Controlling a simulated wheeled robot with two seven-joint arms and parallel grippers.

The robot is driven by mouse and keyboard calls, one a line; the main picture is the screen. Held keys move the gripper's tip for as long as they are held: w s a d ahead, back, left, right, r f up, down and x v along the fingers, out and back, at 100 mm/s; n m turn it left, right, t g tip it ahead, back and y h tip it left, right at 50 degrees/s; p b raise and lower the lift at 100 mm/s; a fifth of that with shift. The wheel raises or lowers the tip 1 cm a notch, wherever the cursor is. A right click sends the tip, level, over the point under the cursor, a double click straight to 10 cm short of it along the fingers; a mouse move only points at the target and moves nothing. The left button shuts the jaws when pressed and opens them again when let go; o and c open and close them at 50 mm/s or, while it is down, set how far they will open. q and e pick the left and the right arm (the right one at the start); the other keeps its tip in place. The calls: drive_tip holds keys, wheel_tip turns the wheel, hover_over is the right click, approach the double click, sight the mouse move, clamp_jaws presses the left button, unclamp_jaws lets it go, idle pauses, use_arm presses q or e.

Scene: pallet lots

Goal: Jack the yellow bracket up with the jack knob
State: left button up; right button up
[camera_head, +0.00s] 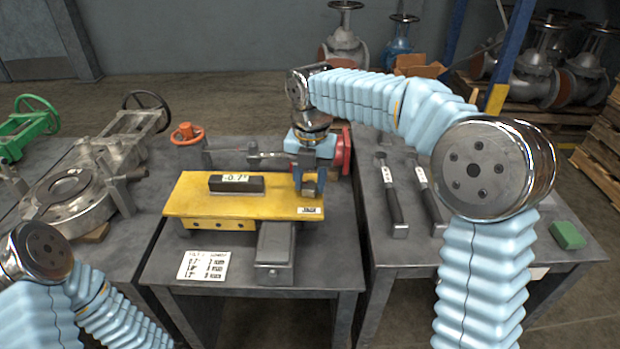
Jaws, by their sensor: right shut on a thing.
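The yellow bracket (195,203) is a flat plate on the middle table, its front edge facing me. A dark level with a digital readout (236,180) that appears to show -0.7° lies on top of it. A label reading JACK (309,210) is at its right front corner. My right gripper (308,186) points down over that corner, just behind the label. It is shut on the jack knob, which the fingers mostly hide. My left arm shows at the lower left, but its gripper is out of view.
A grey block (275,252) stands before the bracket, beside a printed card (203,264). An orange handwheel (187,134) and a red wheel (342,151) are behind. Two long tools (391,195) and a green block (568,235) lie on the right table. A valve body (75,198) lies left.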

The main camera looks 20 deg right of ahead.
drive_tip(key=m, duration=0.5)
drive_tip(key=shift+s, duration=0.1)
drive_tip(key=m, duration=0.4)
drive_tip(key=shift+d+m, duration=0.1)
drive_tip(key=shift+m, duration=0.3)
drive_tip(key=m, duration=0.4)
drive_tip(key=shift+s+m, duration=0.1)
drive_tip(key=shift+m, duration=0.2)
drive_tip(key=m, duration=0.4)
drive_tip(key=shift+s+m, duration=0.1)
drive_tip(key=shift+m, duration=0.2)
drive_tip(key=m, duration=0.9)
drive_tip(key=shift+s, duration=0.1)
drive_tip(key=m, duration=0.4)
drive_tip(key=shift+a+m, duration=0.25)
drive_tip(key=shift+m, duration=0.05)
drive_tip(key=m, duration=0.9)
drive_tip(key=shift+a+m, duration=0.15)
drive_tip(key=shift+m, duration=0.25)
drive_tip(key=m, duration=0.5)
drive_tip(key=shift+w, duration=0.25)
drive_tip(key=m, duration=0.6)
drive_tip(key=shift+w, duration=0.1)
drive_tip(key=m, duration=0.5)
